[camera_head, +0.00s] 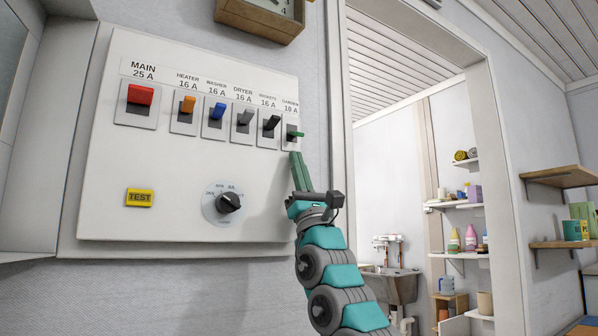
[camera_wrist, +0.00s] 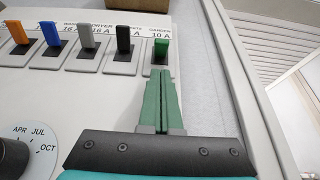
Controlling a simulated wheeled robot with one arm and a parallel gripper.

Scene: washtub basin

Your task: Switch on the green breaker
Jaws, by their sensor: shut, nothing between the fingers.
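The green breaker (camera_head: 296,134) is the rightmost switch in the panel's row, under the label GARDEN 10 A. Its green lever also shows in the wrist view (camera_wrist: 161,47), sticking out from the panel face. I cannot clearly tell whether the lever is up or down. My gripper (camera_head: 295,154) has green fingers and is shut and empty. The fingertips, also in the wrist view (camera_wrist: 159,73), are just below the green lever. They look close to it, and whether they touch is unclear.
The panel (camera_head: 170,215) also carries a red MAIN lever (camera_head: 140,95), several other levers, a yellow TEST button (camera_head: 140,198) and a black dial (camera_head: 228,203). The black lever (camera_head: 271,123) is close left of the green one. A door frame (camera_head: 338,120) stands to the right.

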